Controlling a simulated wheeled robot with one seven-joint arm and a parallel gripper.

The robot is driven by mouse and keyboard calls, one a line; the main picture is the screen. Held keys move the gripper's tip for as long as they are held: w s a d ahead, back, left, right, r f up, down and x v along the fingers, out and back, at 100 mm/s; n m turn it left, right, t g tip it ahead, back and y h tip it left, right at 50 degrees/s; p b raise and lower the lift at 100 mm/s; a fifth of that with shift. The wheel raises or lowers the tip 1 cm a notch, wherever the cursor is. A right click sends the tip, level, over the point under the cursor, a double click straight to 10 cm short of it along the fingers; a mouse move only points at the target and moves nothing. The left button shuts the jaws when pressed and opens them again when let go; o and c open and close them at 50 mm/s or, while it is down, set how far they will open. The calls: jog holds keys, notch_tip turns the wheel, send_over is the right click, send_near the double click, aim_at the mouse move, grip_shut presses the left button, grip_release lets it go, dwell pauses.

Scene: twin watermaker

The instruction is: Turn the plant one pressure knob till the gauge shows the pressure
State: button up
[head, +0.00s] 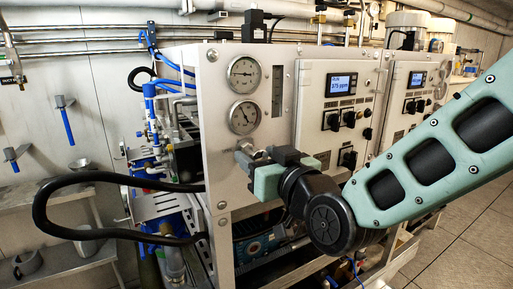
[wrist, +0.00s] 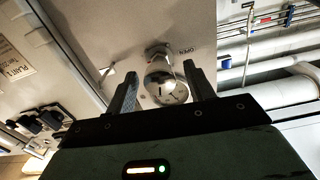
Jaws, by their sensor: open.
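The pressure knob (wrist: 168,82) is a round metal knob on the pale panel, with the word OPEN beside it in the wrist view. My gripper (wrist: 160,68) is open, with one finger on each side of the knob; I cannot tell whether either finger touches it. In the head view my gripper (head: 250,160) is at the panel's lower left, hiding most of the knob. Two round gauges, an upper one (head: 244,75) and a lower one (head: 243,117), sit above it in the head view. Their needles show, but the numbers are too small to read.
A display (head: 341,85) reading 375 ppm and black switches (head: 350,119) are right of the gauges. A thick black hose (head: 110,178) loops at the left. A second similar panel (head: 407,90) stands further right. A label reading PLANT 1 (wrist: 14,58) is in the wrist view.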

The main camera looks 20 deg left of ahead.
jog(key=shift+w+a, duration=0.45)
jog(key=shift+a, duration=0.15)
jog(key=c, duration=1)
